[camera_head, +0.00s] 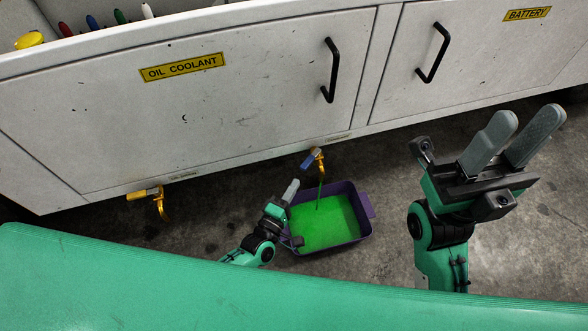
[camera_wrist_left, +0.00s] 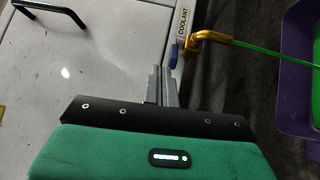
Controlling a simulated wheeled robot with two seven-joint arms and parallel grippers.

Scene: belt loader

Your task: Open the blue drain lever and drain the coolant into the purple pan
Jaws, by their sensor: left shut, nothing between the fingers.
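The blue drain lever (camera_head: 308,161) sits on the brass coolant spout (camera_head: 320,167) under the cabinet edge. It also shows in the left wrist view (camera_wrist_left: 173,57), close beyond my fingertips. A thin green stream of coolant runs from the spout into the purple pan (camera_head: 368,206), and green coolant (camera_head: 325,226) covers its floor. The pan stands on the floor below the spout. My left gripper (camera_head: 291,189) is shut and empty, at the pan's left rim, apart from the lever. Its fingers (camera_wrist_left: 162,84) are together. My right gripper (camera_head: 532,128) is open and empty, raised at the right.
The cabinet has an "OIL COOLANT" door (camera_head: 235,115) and a "BATTERY" door (camera_head: 480,60) with black handles. A second brass spout with a yellow lever (camera_head: 142,194) is at the left. Bare concrete floor lies around the pan.

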